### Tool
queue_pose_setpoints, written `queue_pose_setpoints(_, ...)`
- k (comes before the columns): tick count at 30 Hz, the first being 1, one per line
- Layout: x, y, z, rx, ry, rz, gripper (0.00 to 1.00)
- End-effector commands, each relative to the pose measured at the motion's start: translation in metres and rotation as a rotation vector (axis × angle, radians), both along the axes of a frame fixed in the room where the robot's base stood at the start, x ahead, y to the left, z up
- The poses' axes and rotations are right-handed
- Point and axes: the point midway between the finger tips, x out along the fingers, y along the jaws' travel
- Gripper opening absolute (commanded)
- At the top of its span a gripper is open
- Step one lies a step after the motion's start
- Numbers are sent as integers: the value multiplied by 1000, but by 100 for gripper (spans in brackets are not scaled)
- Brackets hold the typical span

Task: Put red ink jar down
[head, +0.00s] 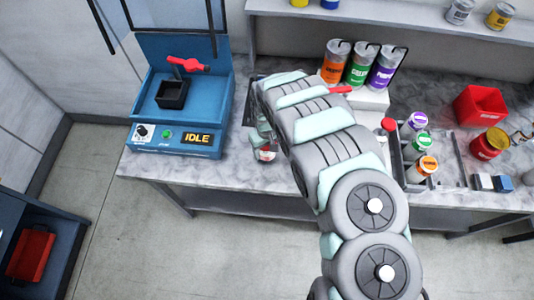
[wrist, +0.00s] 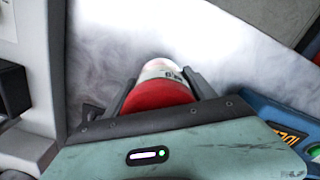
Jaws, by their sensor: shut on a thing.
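My gripper (wrist: 160,93) is shut on the red ink jar (wrist: 157,94). In the wrist view the jar shows a red lid or top and a pale label band, between the two dark fingers, over the marbled worktop (wrist: 110,60). In the head view the jar (head: 266,154) shows as a small white and red shape at the end of my arm, near the front edge of the worktop. My arm hides much of the gripper there. I cannot tell whether the jar touches the worktop.
A blue machine (head: 180,115) reading "IDLE" stands left of the jar. Orange, green and purple cans (head: 360,65) stand behind my arm. A grey rack (head: 408,170) with several jars, a red bin (head: 481,105) and a red can (head: 489,144) are to the right.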

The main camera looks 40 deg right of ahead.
Motion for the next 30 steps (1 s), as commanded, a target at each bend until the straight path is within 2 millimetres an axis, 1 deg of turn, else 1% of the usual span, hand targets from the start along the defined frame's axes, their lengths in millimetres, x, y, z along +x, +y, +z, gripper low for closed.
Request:
queue_pose_setpoints(2, 1, -1, -3, -1, -2, -1, 2)
queue_pose_setpoints(7, 0, 2, -22, 4, 0, 0, 2)
queue_pose_setpoints(12, 0, 1, -35, 1, 0, 0, 2)
queue_pose_setpoints(21, 0, 0, -36, -1, 0, -1, 2)
queue_pose_setpoints(25, 0, 0, -41, -1, -1, -1, 2)
queue_pose_setpoints(26, 0, 0, -40, -1, -1, -1, 66)
queue_pose_setpoints(30, 0, 0, -39, -1, -1, -1, 78)
